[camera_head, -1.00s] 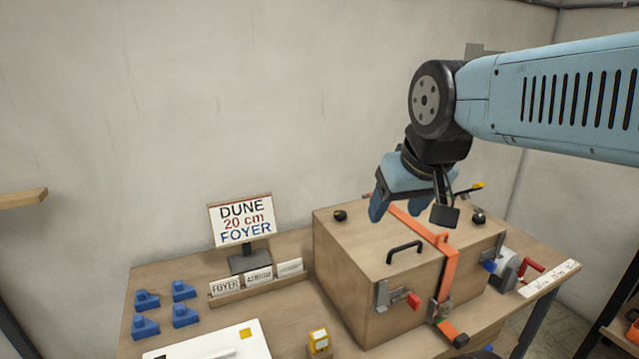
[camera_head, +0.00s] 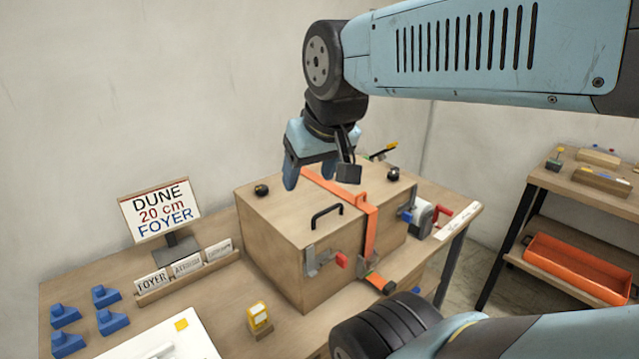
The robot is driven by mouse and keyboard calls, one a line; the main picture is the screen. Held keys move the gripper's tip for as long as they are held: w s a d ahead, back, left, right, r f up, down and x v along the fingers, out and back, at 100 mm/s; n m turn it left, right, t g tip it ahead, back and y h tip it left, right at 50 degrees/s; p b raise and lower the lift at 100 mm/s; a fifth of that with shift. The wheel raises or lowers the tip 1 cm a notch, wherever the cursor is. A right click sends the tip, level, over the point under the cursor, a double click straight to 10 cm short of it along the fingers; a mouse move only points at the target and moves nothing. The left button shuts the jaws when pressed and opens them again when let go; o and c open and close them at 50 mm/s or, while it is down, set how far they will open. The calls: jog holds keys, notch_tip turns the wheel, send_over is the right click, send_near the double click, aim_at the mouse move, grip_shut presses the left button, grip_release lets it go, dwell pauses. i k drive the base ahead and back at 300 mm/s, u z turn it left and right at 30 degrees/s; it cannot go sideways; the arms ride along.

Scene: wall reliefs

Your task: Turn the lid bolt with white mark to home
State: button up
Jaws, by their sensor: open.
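A wooden box (camera_head: 283,238) with a flat lid stands on the workbench. Two dark round knobs that look like lid bolts sit on the lid: a left bolt (camera_head: 261,190) near the back left corner and a right bolt (camera_head: 394,174) near the back right. My gripper (camera_head: 319,176) is open and empty, pointing down above the back of the lid between the two bolts. It appears apart from both. It hides part of the lid's back edge.
An orange strap (camera_head: 370,227) crosses the lid and runs down the front. A black handle (camera_head: 326,217) and a latch (camera_head: 318,260) are at the front. A sign (camera_head: 158,209), blue blocks (camera_head: 66,344) and a yellow item (camera_head: 258,317) stand left. A shelf (camera_head: 575,185) is at right.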

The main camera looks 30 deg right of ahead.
aim_at(393, 176)
jog(key=z, duration=0.2)
jog(key=k, duration=1.05)
jog(key=z, duration=0.7)
jog(key=i, duration=1)
jog(key=u, duration=0.1)
